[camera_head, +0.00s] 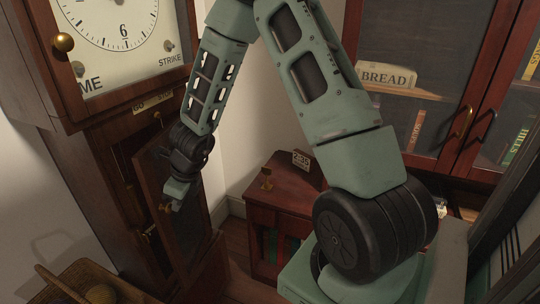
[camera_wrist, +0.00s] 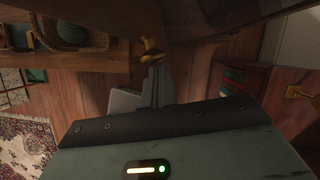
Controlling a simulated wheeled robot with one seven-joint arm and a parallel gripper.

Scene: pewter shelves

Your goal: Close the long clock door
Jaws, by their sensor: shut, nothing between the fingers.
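The tall wooden clock (camera_head: 70,150) stands at the left in the head view. Its long door (camera_head: 188,225), a dark panel in a reddish wood frame, stands ajar. A brass handle (camera_head: 150,232) shows near the door's left edge. My gripper (camera_head: 174,203) is shut and empty, in front of the door's upper part; I cannot tell whether it touches the door. In the wrist view my gripper's fingers (camera_wrist: 160,88) point up toward a brass piece (camera_wrist: 152,50), with dark wood (camera_wrist: 215,18) at the upper right. The clock's inside is mostly hidden behind the door.
A wicker basket (camera_head: 75,285) lies at the lower left, close to the clock. A small red-brown cabinet (camera_head: 285,190) stands right of the clock, with some floor between them. A glass-doored bookcase (camera_head: 420,85) is at the back right. A patterned rug (camera_wrist: 25,145) shows in the wrist view.

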